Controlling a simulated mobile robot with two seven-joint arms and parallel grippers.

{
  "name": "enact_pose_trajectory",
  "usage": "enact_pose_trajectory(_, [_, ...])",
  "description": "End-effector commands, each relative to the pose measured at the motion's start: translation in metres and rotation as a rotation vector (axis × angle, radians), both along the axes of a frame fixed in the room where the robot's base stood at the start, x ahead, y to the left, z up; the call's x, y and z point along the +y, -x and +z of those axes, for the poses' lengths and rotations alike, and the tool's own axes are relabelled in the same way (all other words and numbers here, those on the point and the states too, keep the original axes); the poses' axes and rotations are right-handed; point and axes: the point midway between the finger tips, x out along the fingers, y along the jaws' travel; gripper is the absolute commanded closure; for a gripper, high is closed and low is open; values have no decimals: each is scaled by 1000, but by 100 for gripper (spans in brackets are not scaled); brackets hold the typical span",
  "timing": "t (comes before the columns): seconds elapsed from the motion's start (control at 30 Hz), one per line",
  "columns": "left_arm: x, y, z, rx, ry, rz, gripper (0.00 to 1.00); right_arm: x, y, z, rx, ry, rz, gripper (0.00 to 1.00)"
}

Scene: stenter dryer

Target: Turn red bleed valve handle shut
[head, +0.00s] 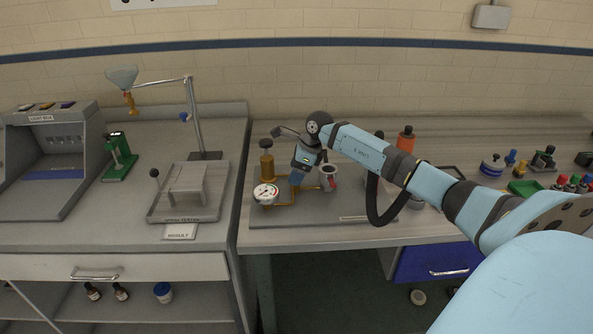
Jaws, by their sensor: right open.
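A brass test rig stands on a grey base plate (320,222) on the right bench. It carries a white dial gauge (266,193), a brass cylinder (266,166) with a dark knob, and a pipe running right to a small grey cup (328,171). Red shows at this cup; I cannot make out the bleed valve handle clearly, and my gripper hides part of the rig. My right gripper (299,180) points down over the pipe, between cylinder and cup. It is open; I cannot tell whether it touches anything. My left gripper is out of view.
A black hose (378,207) loops beside my right forearm, with an orange-topped bottle (405,139) behind. Left stand a flat-plate device (188,193), a green press (118,157) and a clamp stand (192,120). The bench's front strip is mostly clear.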

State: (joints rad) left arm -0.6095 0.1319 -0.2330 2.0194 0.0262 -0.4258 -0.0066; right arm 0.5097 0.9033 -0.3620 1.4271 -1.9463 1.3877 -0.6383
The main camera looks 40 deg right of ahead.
Motion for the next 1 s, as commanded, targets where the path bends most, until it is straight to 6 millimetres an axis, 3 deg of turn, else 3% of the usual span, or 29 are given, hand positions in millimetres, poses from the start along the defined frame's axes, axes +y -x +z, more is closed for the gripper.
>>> enact_pose_trajectory(0.03, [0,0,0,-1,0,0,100,0,0,0,0,0,0,34])
enact_pose_trajectory(0.23, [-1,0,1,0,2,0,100,0,0,0,0,0,0,79])
enact_pose_trajectory(0.63, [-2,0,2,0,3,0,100,0,1,1,0,0,-63,79])
enact_pose_trajectory(1.0, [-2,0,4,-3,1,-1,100,1,1,1,-2,1,-343,79])
